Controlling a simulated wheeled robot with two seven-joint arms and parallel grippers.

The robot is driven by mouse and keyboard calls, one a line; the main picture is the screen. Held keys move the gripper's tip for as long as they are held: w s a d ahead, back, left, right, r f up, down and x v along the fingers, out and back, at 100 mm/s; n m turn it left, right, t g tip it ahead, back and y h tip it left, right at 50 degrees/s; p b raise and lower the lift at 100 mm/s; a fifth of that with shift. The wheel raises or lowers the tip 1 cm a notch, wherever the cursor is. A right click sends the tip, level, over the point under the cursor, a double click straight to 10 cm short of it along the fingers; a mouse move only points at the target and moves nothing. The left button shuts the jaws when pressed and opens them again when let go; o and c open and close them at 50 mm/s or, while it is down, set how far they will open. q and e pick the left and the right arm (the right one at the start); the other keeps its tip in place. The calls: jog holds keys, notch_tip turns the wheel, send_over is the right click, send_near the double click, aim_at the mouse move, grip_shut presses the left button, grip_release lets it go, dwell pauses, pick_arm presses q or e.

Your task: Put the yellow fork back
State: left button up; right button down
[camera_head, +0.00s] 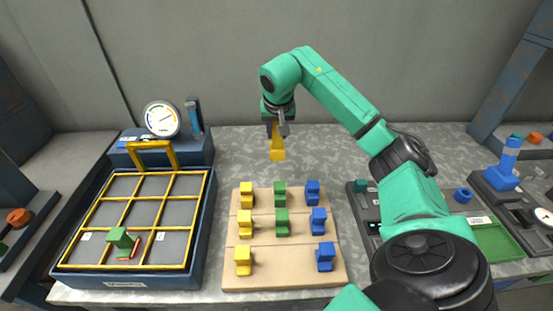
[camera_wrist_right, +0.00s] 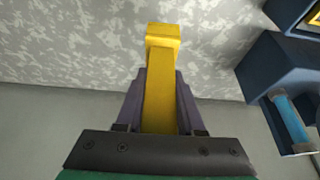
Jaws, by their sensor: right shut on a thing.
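My right gripper (camera_head: 277,128) is shut on the yellow fork (camera_head: 277,150) and holds it pointing down, above the grey worktop behind the wooden board. In the right wrist view the fork (camera_wrist_right: 162,80) is a long yellow bar with a blockier far end, between the two dark fingers of the gripper (camera_wrist_right: 160,105). The wooden board (camera_head: 262,279) carries rows of stepped blocks: yellow ones (camera_head: 243,261) on the left, green ones (camera_head: 282,222) in the middle, blue ones (camera_head: 325,257) on the right. The middle of its front row is bare. My left gripper is out of view.
A blue tray (camera_head: 211,215) with a yellow grid stands at left, with a green block (camera_head: 120,239) in its front row. Behind it are a dial gauge (camera_head: 162,119) and a blue cylinder (camera_head: 194,117). A green tray (camera_head: 497,240) is at right. Worktop behind the board is clear.

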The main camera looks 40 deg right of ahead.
aim_at(278, 151)
notch_tip(278, 151, down, 9)
jog(key=shift+r+p, duration=0.2)
jog(key=shift+p, duration=0.1)
jog(key=shift+d+f, duration=0.15)
jog(key=shift+f, duration=0.05)
jog(key=c, duration=0.5)
grip_release()
jog(key=shift+f, duration=0.1)
jog(key=v, duration=1.2)
jog(key=shift+b, duration=0.35)
